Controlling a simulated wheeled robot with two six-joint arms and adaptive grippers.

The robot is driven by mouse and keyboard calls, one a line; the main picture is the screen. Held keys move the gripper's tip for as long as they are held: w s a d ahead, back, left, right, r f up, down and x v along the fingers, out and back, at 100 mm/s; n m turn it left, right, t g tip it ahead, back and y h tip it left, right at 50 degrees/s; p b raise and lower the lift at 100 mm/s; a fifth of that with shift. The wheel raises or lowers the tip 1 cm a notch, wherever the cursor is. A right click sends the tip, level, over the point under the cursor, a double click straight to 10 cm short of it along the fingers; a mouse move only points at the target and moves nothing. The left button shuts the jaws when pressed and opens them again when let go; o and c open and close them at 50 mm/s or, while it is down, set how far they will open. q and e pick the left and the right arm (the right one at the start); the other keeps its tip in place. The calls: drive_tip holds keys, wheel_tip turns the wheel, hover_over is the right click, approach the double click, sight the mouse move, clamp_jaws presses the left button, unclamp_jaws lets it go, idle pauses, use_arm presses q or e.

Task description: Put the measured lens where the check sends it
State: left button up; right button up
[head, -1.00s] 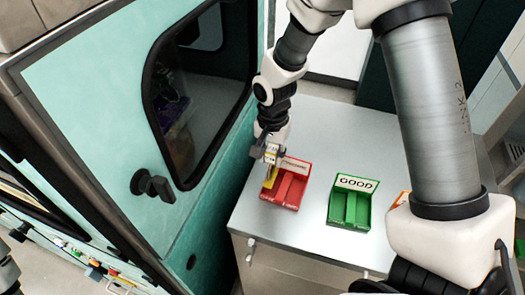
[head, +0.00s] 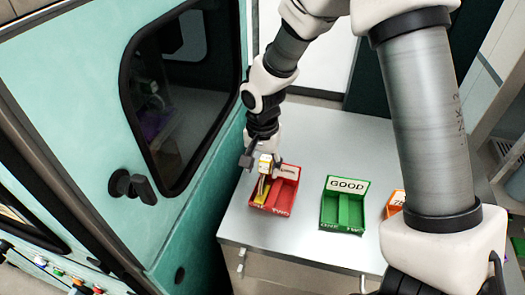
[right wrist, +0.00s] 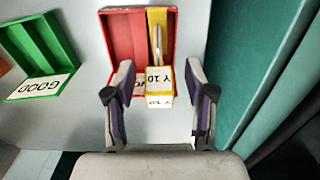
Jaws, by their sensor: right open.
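The red box (head: 285,192) stands on the table and has two compartments. A yellow-and-white piece (head: 264,172), with a label that seems to read "Y 10", is at its left compartment; I take it for the lens. In the right wrist view this piece (right wrist: 159,82) shows a grey rounded part behind the label, over a yellow strip in the red box (right wrist: 124,35). My right gripper (head: 265,166) is open, its fingers apart on both sides of the piece; its fingers also show in the right wrist view (right wrist: 160,105). My left gripper is not in view.
A green box (head: 342,210) marked GOOD stands to the right on the grey table (head: 300,240). An orange box (head: 395,202) is partly hidden by my arm. A teal cabinet (head: 90,110) with a dark window and handle rises close at the left.

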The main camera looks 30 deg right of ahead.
sight(263, 173)
wheel_tip(263, 173, up, 10)
drive_tip(key=b, duration=0.1)
drive_tip(key=shift+s, duration=0.15)
idle(0.4)
